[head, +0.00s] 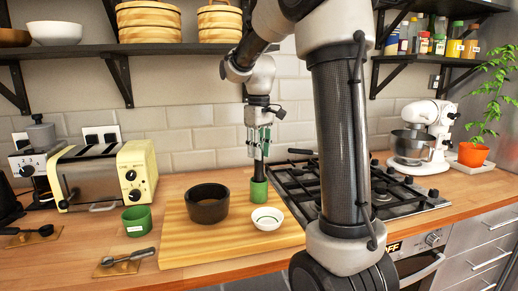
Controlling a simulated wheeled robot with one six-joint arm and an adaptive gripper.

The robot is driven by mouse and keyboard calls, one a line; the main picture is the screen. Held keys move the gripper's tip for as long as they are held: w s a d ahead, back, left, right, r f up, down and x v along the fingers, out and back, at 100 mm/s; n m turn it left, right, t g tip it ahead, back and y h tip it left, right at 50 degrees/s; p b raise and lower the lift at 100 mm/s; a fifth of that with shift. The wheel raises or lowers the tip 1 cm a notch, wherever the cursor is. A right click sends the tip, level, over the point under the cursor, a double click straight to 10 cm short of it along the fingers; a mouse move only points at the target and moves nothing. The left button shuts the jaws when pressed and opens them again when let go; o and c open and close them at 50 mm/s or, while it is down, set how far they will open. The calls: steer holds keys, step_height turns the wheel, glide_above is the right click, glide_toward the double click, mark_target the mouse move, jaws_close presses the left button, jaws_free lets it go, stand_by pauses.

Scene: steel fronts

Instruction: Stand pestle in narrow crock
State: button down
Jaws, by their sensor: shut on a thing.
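The pestle (257,169) is a dark, upright stick under my gripper (260,148). My gripper points down and is shut on the pestle's upper part. A narrow green crock (259,191) stands on the back right of the wooden board, directly under the pestle. The pestle's lower end meets the crock's mouth in the picture; how deep it sits inside is hidden by the crock's wall.
A dark wide bowl (207,211) and a small white bowl (267,219) stand on the board (185,245). A wider green pot (137,221) with a label stands left of it. The toaster (100,177) is left, the gas hob (345,185) right.

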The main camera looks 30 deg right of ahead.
steer(key=c, duration=1.1)
jaws_free()
steer(key=shift+c, duration=0.2)
step_height(320, 180, up, 12)
steer(key=f, duration=0.1)
steer(key=f+m, duration=0.1)
steer(key=f, duration=0.1)
steer(key=s+f+m, duration=0.1)
steer(key=f, duration=0.1)
steer(key=shift+a+t, duration=0.1)
steer(key=shift+t, duration=0.2)
steer(key=s+a+f+t, duration=0.1)
steer(key=s+f, duration=0.1)
steer(key=s, duration=0.5)
steer(key=s+a+f+t, duration=0.1)
steer(key=s+a+f, duration=0.1)
steer(key=s, duration=0.6)
steer(key=s+a+f+m+t, duration=0.1)
steer(key=s+a+f, duration=0.1)
steer(key=s, duration=0.5)
steer(key=shift+s+f+t, duration=0.25)
steer(key=shift+s+t, duration=0.05)
steer(key=shift+t, duration=0.1)
